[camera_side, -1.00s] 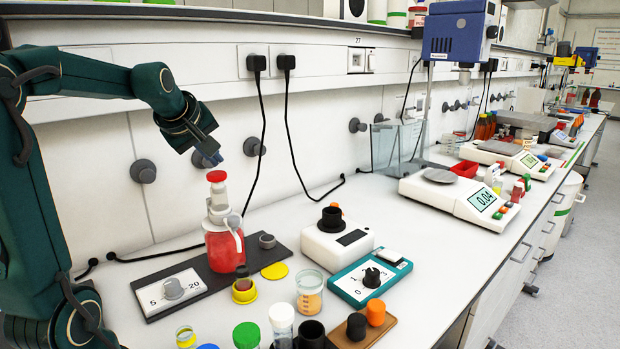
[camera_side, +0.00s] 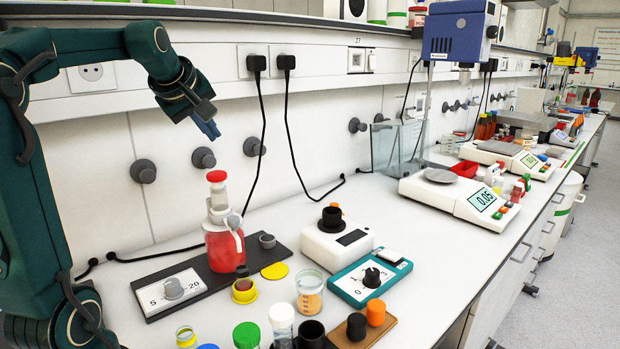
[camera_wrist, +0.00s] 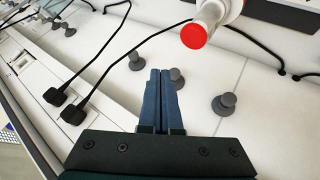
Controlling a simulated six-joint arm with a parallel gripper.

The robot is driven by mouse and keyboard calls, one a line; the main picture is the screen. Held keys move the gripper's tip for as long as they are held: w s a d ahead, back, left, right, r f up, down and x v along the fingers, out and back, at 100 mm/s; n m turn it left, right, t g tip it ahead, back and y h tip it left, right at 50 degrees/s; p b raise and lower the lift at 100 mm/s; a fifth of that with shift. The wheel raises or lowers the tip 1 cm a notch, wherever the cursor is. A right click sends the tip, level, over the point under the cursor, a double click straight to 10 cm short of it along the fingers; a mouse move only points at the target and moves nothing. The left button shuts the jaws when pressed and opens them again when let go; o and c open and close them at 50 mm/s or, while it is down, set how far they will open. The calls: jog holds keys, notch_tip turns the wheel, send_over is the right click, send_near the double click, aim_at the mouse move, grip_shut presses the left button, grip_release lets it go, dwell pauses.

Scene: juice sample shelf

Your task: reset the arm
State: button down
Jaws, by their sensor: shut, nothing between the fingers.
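My gripper (camera_side: 209,129) is shut and empty, raised in front of the wall panel above the bench. Its two blue fingers also show side by side in the wrist view (camera_wrist: 162,85), with nothing between them. It hangs above and apart from the glass vessel of red juice (camera_side: 224,250), which has a red cap (camera_side: 216,176) and stands on a dark base plate. The red cap also shows at the top of the wrist view (camera_wrist: 194,36).
Grey wall knobs (camera_side: 143,171) and black plugs with cables (camera_side: 257,64) sit behind. A white device (camera_side: 330,243), a teal dial box (camera_side: 372,284), a beaker (camera_side: 310,292) and several capped vials crowd the front bench. The air around my gripper is clear.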

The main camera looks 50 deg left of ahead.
dwell(0.5)
jog(key=d+f+m+t+h, duration=0.1)
jog(key=d+m+t+h, duration=0.35)
jog(key=d, duration=1.15)
jog(key=s+d+f+m+g+h, duration=0.1)
jog(key=s+d+f+m+g, duration=0.4)
jog(key=s+d+f+m, duration=0.4)
jog(key=s+f+m, duration=0.3)
jog(key=m, duration=0.1)
jog(key=shift+s+f+g+h, duration=0.2)
jog(key=shift+s+g+h, duration=0.05)
jog(key=shift+g+h, duration=0.1)
